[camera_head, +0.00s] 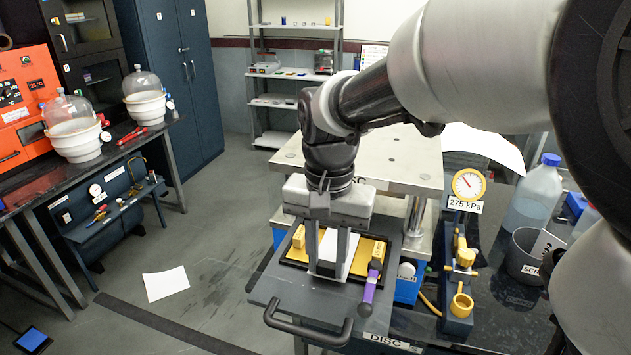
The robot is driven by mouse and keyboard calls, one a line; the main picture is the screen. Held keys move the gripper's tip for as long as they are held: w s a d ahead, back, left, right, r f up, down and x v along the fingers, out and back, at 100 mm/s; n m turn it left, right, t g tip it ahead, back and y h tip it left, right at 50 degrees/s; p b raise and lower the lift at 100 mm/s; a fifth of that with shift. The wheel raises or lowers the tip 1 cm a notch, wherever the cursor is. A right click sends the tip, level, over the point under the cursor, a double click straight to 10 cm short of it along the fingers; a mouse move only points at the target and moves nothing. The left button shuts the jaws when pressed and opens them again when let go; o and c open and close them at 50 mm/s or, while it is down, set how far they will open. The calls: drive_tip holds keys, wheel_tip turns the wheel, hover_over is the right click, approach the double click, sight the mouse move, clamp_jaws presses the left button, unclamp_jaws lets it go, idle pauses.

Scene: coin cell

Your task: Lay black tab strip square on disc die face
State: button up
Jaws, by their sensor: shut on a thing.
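The disc die face is the gold plate (371,247) in a black frame on the grey pull-out tray (285,294) labelled DISC. My gripper (328,268) points down over the middle of this plate, with its fingers either side of a white patch. A small dark piece (326,269) shows at the fingertips and looks like the black tab strip, held between them. The fingers hide most of it. I cannot tell whether it touches the plate or how square it is.
A purple-handled tool (370,285) lies at the plate's right edge. The press top (400,160) stands behind the tray. A gauge (468,184) reading 275 kPa, a brass fitting (461,304), a grey bin (530,258) and a bottle (533,195) are on the right.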

drive_tip(key=shift+f, duration=0.2)
idle(0.6)
drive_tip(key=o, duration=1.1)
drive_tip(key=shift+r, duration=0.1)
drive_tip(key=shift+r+p, duration=2.95)
drive_tip(key=shift+r, duration=0.5)
